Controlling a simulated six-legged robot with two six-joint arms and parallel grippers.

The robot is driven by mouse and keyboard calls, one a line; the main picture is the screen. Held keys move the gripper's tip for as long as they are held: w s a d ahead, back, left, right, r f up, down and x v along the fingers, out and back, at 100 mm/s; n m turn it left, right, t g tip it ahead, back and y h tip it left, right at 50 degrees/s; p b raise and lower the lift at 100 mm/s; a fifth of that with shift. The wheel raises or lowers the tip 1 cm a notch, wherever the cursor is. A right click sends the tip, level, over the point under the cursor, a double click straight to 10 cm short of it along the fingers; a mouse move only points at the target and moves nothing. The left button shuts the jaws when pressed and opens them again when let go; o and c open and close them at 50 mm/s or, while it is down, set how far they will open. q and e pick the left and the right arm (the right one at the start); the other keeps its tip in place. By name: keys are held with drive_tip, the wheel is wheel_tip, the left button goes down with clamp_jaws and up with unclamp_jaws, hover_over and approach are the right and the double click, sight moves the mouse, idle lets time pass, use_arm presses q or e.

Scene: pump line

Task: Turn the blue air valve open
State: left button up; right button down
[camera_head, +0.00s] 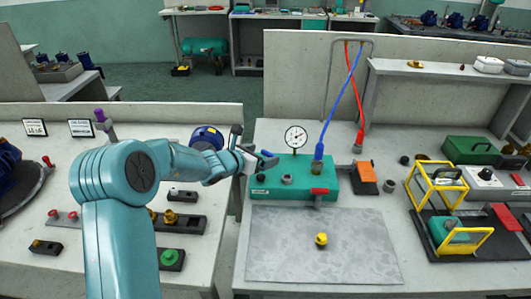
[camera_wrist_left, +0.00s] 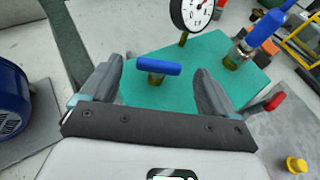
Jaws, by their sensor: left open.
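The blue air valve (camera_wrist_left: 158,66) shows in the left wrist view as a short blue bar handle on a brass stem, on the teal block (camera_wrist_left: 152,95). The handle lies crosswise in the gap between the fingertips, with space visible on both sides. My left gripper (camera_wrist_left: 157,76) is open and empty. In the head view my left gripper (camera_head: 254,149) is at the left back edge of the teal block (camera_head: 300,163), and it largely hides the valve there. My right gripper is not in view.
A pressure gauge (camera_head: 296,137) stands on the block behind the valve. A blue hose fitting (camera_head: 319,151) and a red handle (camera_head: 319,191) are to its right. A grey mat (camera_head: 290,250) with a yellow knob (camera_head: 321,240) lies in front. A blue motor (camera_head: 207,138) is left.

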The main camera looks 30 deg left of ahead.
sight(269, 154)
use_arm(q)
drive_tip(key=shift+x, duration=1.35)
drive_tip(key=c, duration=1.1)
drive_tip(key=shift+o, duration=0.2)
drive_tip(key=n+y+b, duration=0.1)
drive_tip(key=b, duration=0.7)
drive_tip(key=n+y+b, duration=0.2)
drive_tip(key=b, duration=0.6)
drive_tip(key=d+n+y+b, duration=0.1)
drive_tip(key=y+b, duration=0.1)
drive_tip(key=b, duration=0.6)
drive_tip(key=shift+w+f+n+g+b, duration=0.15)
drive_tip(key=shift+f+n+g+b, duration=0.2)
drive_tip(key=shift+n+g, duration=0.05)
drive_tip(key=shift+n+g+y+b, duration=0.3)
drive_tip(key=shift+n+y+b, duration=0.4)
drive_tip(key=shift+y, duration=0.2)
drive_tip(key=shift+r+n+g+y, duration=0.1)
drive_tip(key=shift+n+g+y, duration=0.2)
drive_tip(key=shift+n+y, duration=0.2)
drive_tip(key=shift+y, duration=0.3)
drive_tip(key=o, duration=1.1)
drive_tip(key=shift+r, duration=0.15)
drive_tip(key=shift+c, duration=0.2)
